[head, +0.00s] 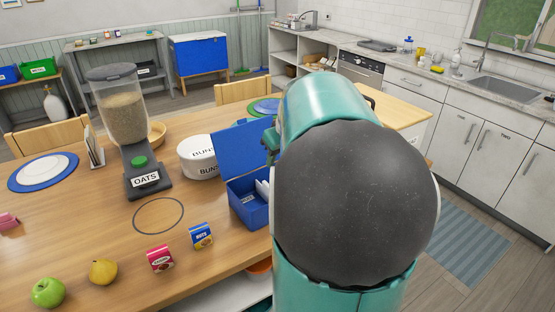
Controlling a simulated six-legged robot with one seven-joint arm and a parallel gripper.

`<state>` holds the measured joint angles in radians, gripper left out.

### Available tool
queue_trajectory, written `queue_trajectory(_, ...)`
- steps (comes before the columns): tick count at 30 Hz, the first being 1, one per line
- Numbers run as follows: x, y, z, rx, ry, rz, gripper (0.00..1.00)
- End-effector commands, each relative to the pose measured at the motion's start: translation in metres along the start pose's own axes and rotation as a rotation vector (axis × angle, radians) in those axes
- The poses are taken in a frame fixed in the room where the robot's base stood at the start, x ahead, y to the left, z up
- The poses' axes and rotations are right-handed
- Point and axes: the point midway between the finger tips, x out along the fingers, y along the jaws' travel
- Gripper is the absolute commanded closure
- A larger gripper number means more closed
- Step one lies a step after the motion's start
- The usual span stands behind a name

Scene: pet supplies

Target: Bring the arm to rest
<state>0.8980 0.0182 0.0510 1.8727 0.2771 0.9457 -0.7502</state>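My arm fills the centre and right of the head view, with a large dark rounded joint and teal links close to the camera. My gripper is not in view; it is hidden behind the arm or out of frame. The wooden table (80,220) lies to the left of and behind the arm. An open blue box (250,208) with its lid up stands on the table right beside the arm, and the arm hides its right part.
An oats dispenser (140,160), a white bun tin (198,158), small boxes (160,259), a green apple (48,292) and a yellow fruit (103,271) stand on the table. A thin ring (158,215) marks bare tabletop. A kitchen counter (410,68) runs along the right.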

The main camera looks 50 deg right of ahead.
Motion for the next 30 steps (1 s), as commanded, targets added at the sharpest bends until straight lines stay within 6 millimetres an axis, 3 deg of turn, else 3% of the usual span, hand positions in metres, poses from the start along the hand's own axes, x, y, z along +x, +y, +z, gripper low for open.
queue_trajectory(11,0.001,0.0,0.0,0.0,0.0,0.0,0.67)
queue_trajectory(14,-0.001,-0.009,-0.001,-0.007,0.001,0.0,0.67)
queue_trajectory(17,-0.007,-0.039,-0.002,-0.027,0.002,-0.003,0.67)
queue_trajectory(22,-0.025,-0.128,0.012,-0.078,0.01,-0.01,0.67)
queue_trajectory(27,-0.042,-0.209,0.049,-0.125,0.028,-0.024,0.67)
queue_trajectory(30,-0.05,-0.247,0.077,-0.151,0.045,-0.038,0.67)
